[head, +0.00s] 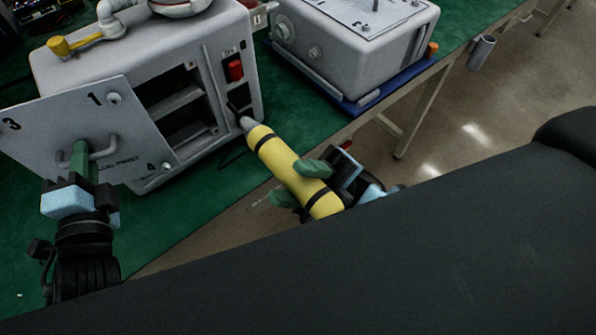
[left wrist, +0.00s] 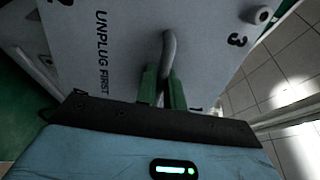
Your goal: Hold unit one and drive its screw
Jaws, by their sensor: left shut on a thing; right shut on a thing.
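Unit one, a grey box (head: 200,50), stands on the green bench at the left with dark openings in its front. A pale numbered panel (head: 50,125) covers the left of that front; it also shows in the left wrist view (left wrist: 110,25). Round screw heads sit near its 1 (head: 114,98) and 4 (head: 166,167). My left gripper (head: 80,155) is shut on the panel's handle (head: 106,149). My right gripper (head: 315,183) is shut on a yellow driver (head: 275,157), its tip near the unit's lower right front. Whether the tip touches is unclear.
A red switch (head: 235,70) is on the unit's right front. A second grey unit (head: 360,50) stands on a blue tray (head: 400,80) to the right. A yellow-capped pipe (head: 62,46) sits on top of unit one. The green bench (head: 215,185) ends in front of the unit.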

